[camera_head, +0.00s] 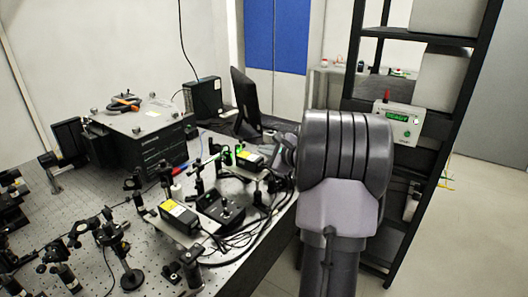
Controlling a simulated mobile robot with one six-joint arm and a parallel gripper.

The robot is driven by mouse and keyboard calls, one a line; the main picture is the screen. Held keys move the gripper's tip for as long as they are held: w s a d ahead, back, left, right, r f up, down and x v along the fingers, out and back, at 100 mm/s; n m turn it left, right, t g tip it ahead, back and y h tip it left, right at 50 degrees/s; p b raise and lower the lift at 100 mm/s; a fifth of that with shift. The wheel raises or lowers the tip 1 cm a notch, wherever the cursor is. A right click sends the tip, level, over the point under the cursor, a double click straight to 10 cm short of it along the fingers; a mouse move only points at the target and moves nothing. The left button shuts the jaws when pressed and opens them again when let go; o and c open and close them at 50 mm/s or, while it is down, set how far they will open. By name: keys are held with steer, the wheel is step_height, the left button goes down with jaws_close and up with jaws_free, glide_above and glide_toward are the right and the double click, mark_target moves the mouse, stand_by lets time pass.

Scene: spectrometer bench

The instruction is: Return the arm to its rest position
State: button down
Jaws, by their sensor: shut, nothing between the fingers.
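My arm (345,180) rises from the bottom edge right of the middle, as a large grey rounded joint close to the camera. A smaller grey part of it shows at the joint's left side, over the edge of the bench. My gripper cannot be made out; the fingers are outside the picture or hidden behind the arm. No held object is visible.
The optical bench (160,250), at left, is crowded with posts, cables and yellow-labelled modules (181,217). A black instrument box (140,130) and a monitor (245,103) stand behind. A black rack (440,110) holds a box reading READY (397,120). Floor (480,230) is clear at right.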

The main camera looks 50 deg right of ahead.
steer(key=shift+w, duration=0.15)
steer(key=w+a+r+n+g+y, duration=0.1)
steer(key=a+r+n+y, duration=0.15)
steer(key=a, duration=0.55)
steer(key=w+a+r+n+y, duration=0.1)
steer(key=a+n+y, duration=0.15)
steer(key=a, duration=0.65)
steer(key=w+a+r+n+g+y, duration=0.1)
steer(key=w+a+n, duration=0.15)
steer(key=a, duration=0.55)
steer(key=s+a+n+g+y, duration=0.1)
steer(key=s+a+n, duration=0.3)
steer(key=a, duration=0.4)
steer(key=s+a+n+g+y, duration=0.15)
steer(key=s+a+n, duration=0.25)
steer(key=a, duration=0.5)
steer(key=s+a+f+n+g+h, duration=0.1)
steer(key=s+a+n, duration=0.3)
steer(key=s, duration=0.5)
steer(key=s+a+f+n+g+h, duration=0.1)
steer(key=s+a+f+n, duration=0.3)
steer(key=s, duration=0.5)
steer(key=shift+a+n+g, duration=0.45)
steer(key=shift+n+g, duration=0.2)
steer(key=shift+h, duration=0.25)
